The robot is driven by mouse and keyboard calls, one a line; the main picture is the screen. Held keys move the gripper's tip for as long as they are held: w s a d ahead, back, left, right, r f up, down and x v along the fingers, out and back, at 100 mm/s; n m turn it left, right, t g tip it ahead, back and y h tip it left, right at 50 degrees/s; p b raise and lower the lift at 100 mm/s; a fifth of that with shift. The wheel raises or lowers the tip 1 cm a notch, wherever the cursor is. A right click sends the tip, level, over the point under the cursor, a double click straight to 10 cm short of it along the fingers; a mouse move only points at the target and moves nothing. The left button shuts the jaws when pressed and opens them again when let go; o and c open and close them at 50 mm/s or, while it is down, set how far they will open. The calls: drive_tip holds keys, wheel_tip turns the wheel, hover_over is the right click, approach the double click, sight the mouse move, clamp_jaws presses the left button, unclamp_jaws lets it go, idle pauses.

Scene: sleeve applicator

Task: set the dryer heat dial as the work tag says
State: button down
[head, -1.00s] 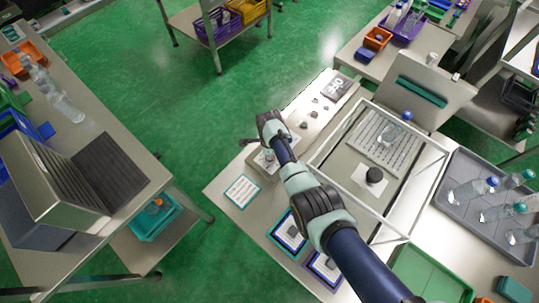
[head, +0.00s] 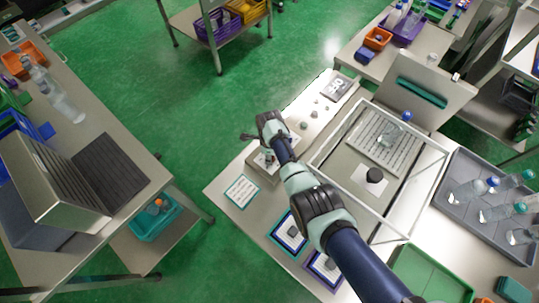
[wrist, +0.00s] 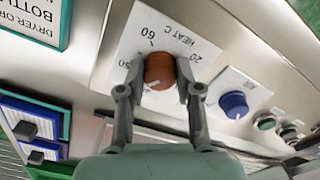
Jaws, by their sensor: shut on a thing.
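The brown-orange heat dial (wrist: 158,72) sits on a white plate (wrist: 184,26) marked HEAT C, with 20 and 60 legible and another number partly covered by a finger. A pale mark shows on the dial's lower edge in the wrist view. My gripper (wrist: 157,88) is shut on the dial, one finger on each side. In the head view my gripper (head: 268,158) is at the control panel's left end, and my wrist hides the dial. The work tag (head: 242,190) lies on the table to its left; its teal-edged card is partly in the wrist view (wrist: 35,22), its text cut off.
A blue AIR dial (wrist: 233,104) and several small buttons (wrist: 266,122) sit right of the heat dial. A clear-walled frame (head: 318,158) stands right of my arm. Two dark-framed cards with small black knobs (head: 290,231) lie nearer. Green floor is left.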

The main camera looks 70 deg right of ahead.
drive_tip(key=c, duration=0.8)
unclamp_jaws()
drive_tip(key=shift+o, duration=0.2)
drive_tip(key=shift+r, duration=0.1)
wheel_tip(320, 180, up, 12)
